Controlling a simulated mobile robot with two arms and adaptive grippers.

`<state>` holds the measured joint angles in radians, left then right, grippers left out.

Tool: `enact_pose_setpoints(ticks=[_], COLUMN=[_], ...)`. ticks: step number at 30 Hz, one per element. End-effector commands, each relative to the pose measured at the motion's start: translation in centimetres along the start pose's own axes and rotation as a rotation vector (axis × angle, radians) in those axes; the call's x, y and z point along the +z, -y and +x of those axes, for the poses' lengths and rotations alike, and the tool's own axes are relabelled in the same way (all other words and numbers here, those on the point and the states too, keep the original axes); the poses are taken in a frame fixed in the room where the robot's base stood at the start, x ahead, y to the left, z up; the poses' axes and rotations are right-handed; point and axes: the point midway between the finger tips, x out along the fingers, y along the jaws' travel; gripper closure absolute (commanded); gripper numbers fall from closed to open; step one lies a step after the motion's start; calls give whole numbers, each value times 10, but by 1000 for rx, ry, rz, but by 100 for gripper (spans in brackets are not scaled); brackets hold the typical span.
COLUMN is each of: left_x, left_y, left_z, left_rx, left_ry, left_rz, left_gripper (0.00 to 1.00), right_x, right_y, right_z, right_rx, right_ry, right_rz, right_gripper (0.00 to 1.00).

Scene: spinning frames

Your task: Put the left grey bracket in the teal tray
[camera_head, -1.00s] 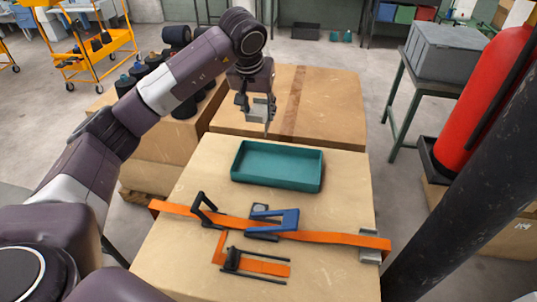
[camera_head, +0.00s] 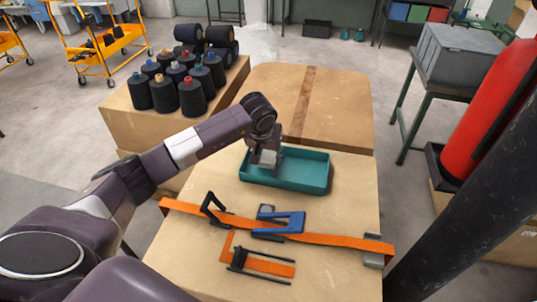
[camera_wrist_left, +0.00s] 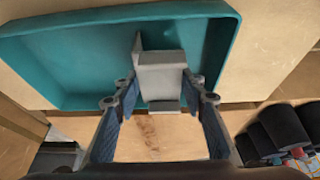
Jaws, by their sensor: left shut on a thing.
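My left gripper (camera_head: 264,152) is over the left part of the teal tray (camera_head: 306,171), shut on a grey bracket (camera_head: 268,158). In the left wrist view the bracket (camera_wrist_left: 160,76) sits between the two blue-padded fingers, with the tray (camera_wrist_left: 65,58) behind it. The near part of the bracket overlaps the tray's edge in that view. I cannot tell whether the bracket touches the tray floor. The rest of the tray looks empty. Another grey bracket (camera_head: 373,260) is at the table's right edge by the orange strap. My right gripper is not in view.
An orange strap (camera_head: 335,239) crosses the table (camera_head: 340,270), with a blue clamp (camera_head: 280,224) and black tools (camera_head: 213,206) on it. Dark thread cones (camera_head: 190,98) stand on a box at the left. A brown carton (camera_head: 335,100) lies behind the tray.

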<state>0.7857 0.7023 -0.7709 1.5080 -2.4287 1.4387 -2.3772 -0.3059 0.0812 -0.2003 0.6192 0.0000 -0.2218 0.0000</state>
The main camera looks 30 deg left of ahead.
Motion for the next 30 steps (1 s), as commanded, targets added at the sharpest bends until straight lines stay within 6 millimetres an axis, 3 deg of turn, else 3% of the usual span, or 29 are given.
enact_pose_setpoints(ticks=[8, 9, 14, 25, 30], left_x=[0, 0, 0, -2, -2], left_y=[0, 0, 0, 0, 1], left_z=[2, 2, 1, -4, -32], left_rx=[0, 0, 0, 1, 0], left_ry=[-2, -2, -2, -2, -7], left_rz=[0, 0, 0, 0, 2], left_gripper=[87, 61, 44, 44, 44], right_x=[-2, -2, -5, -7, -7], right_y=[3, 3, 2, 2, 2], right_z=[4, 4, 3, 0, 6], right_rx=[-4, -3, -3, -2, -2], right_ry=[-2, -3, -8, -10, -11], right_rz=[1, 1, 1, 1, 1], right_gripper=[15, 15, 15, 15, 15])
